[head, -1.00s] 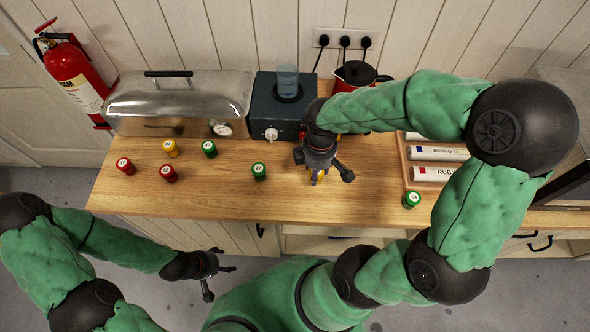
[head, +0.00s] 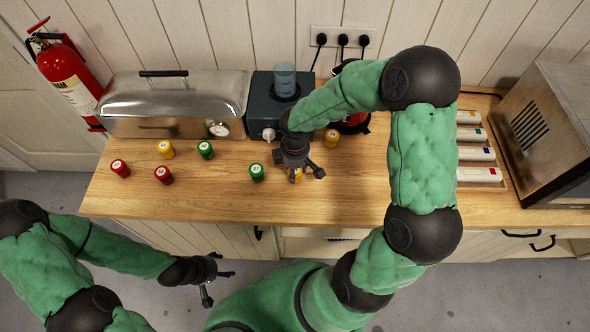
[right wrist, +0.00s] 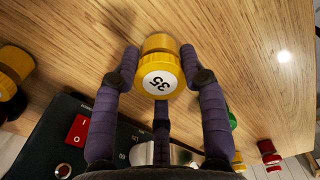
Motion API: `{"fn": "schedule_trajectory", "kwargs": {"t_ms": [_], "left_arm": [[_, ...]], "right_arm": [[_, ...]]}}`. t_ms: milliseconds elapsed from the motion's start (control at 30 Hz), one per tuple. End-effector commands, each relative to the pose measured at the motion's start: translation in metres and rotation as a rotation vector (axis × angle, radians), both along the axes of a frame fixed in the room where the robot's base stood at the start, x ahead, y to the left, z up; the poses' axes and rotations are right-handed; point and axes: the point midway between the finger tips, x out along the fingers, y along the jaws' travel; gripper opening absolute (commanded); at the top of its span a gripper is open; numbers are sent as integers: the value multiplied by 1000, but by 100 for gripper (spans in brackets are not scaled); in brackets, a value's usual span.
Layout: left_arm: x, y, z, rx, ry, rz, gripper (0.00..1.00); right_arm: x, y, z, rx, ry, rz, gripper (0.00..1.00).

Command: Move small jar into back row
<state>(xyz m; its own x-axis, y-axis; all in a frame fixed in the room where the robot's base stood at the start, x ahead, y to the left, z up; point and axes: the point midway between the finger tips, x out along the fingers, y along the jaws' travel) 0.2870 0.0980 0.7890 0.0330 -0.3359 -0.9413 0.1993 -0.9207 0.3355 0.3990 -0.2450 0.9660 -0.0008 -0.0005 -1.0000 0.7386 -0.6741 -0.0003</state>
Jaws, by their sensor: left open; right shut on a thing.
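My right gripper (head: 297,175) points down at the counter in front of the dark grey device and is shut on a yellow-lidded jar, mostly hidden by the fingers in the head view. In the right wrist view this yellow jar (right wrist: 160,72) shows the label 35 between the fingers. I cannot tell whether it touches the wood. A green jar (head: 257,172) stands just left of it. Further left are a yellow jar (head: 166,148), a green jar (head: 205,150) and two red jars (head: 120,168) (head: 164,175). My left gripper (head: 212,279) is open and empty, off the counter's front edge.
Behind the jars stand a metal-lidded box (head: 175,100) and the dark grey device (head: 272,100). A rack of labelled tubes (head: 478,153) and a metal-cased appliance (head: 555,130) are at right. The front middle counter is clear.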

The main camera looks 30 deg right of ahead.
Motion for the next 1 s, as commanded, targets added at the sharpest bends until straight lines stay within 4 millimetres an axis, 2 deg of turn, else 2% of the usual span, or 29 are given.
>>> {"fn": "schedule_trajectory", "kwargs": {"t_ms": [367,400,467,833,1000], "left_arm": [[0,0,-3,0,0,0,67],[0,0,-3,0,0,0,67],[0,0,-2,0,0,0,67],[0,0,-1,0,0,0,67],[0,0,5,0,0,0,67]], "right_arm": [[1,0,-4,0,-3,0,9],[1,0,-3,-1,-2,0,52],[1,0,-3,-1,-2,0,67],[1,0,-1,-1,-2,0,67],[2,0,16,-1,-7,0,67]]}}
